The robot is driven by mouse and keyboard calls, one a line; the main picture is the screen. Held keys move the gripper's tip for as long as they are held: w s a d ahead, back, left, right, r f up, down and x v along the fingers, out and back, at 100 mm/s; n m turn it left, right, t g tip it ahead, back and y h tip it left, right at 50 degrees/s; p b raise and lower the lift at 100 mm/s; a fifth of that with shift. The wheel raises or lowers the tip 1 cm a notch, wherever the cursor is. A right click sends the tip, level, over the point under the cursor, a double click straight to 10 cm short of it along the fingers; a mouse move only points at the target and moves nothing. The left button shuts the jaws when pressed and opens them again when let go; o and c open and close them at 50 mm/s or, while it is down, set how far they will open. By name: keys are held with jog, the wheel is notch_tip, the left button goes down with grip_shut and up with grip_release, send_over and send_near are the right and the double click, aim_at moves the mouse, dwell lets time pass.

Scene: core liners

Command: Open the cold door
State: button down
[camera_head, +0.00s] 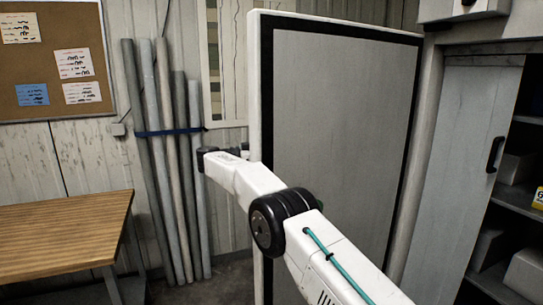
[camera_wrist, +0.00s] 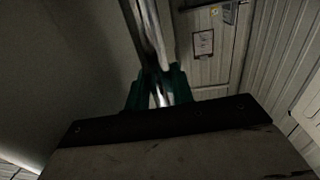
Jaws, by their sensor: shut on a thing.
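The cold door (camera_head: 335,120) stands swung out in the head view. Its grey inner face and black seal face the camera, and its pale free edge is at the left. My arm crosses in front of the door's lower left part and reaches past that edge; my gripper is hidden in this view. In the wrist view my gripper (camera_wrist: 160,92), with teal fingers, is shut on a shiny metal bar, which looks like the door handle (camera_wrist: 146,32). The handle's mounting is hard to make out.
A wooden table (camera_head: 62,230) stands at the left. Several long tubes (camera_head: 165,150), strapped together, lean on the wall beyond the door's free edge. A grey cabinet with a sliding panel (camera_head: 465,170) and open shelves (camera_head: 520,205) is at the right.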

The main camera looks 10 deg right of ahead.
jog(key=shift+w+a, duration=0.2)
jog(key=shift+a, duration=0.1)
